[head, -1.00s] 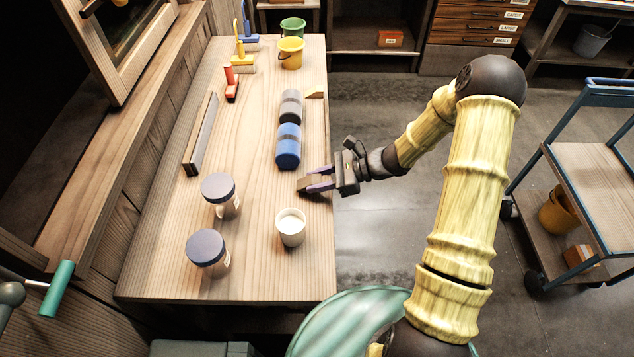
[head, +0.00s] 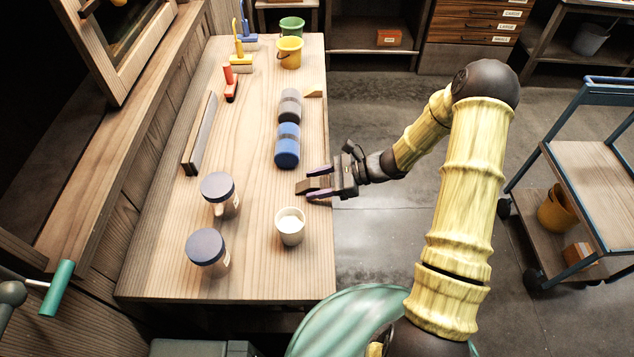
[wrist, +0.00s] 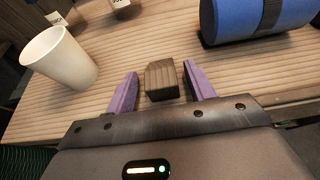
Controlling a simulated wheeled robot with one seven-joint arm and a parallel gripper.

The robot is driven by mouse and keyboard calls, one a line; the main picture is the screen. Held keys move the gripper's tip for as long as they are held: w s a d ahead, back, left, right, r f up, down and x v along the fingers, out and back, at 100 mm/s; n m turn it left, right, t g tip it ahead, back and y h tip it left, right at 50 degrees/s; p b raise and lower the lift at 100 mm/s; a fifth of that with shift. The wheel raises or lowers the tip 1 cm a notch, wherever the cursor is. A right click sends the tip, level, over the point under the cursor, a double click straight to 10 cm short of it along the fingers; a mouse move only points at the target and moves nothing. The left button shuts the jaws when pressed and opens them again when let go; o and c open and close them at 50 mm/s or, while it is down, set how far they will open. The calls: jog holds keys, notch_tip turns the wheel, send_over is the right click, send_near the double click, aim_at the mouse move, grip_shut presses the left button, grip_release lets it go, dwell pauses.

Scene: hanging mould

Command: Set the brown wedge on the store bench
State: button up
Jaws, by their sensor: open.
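A small dark brown wedge (wrist: 162,80) lies on the wooden bench top (head: 250,275) near its right edge. In the head view the wedge (head: 305,187) shows just at the tips of my gripper (head: 318,182). My gripper is open. In the wrist view its two purple fingers (wrist: 157,92) stand on either side of the wedge, with a narrow gap at each side. I cannot tell which surface is the store bench.
A cream cup (head: 290,227) stands nearby on the bench, and blue and grey rolls (head: 287,145) lie beyond. Two dark-lidded jars (head: 207,247) (head: 217,187) stand at left. A lighter wood wedge (head: 314,94) lies farther back. A blue-framed cart (head: 598,180) stands at right.

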jog(key=shift+d+r, duration=0.1)
jog(key=shift+d, duration=0.2)
jog(key=b+v, duration=0.2)
jog(key=v, duration=0.9)
jog(key=shift+d+r, duration=0.1)
jog(key=s+d+r+n+t+h, duration=0.1)
jog(key=s+r+n+h, duration=0.2)
jog(key=s+n+h, duration=0.3)
jog(key=s+r+n+t+h, duration=0.1)
jog(key=s+r+n+h, duration=0.3)
jog(key=s+n+h, duration=0.3)
jog(key=s+n, duration=0.1)
jog(key=n, duration=0.4)
jog(key=shift+d+r, duration=0.15)
jog(key=shift+d, duration=0.25)
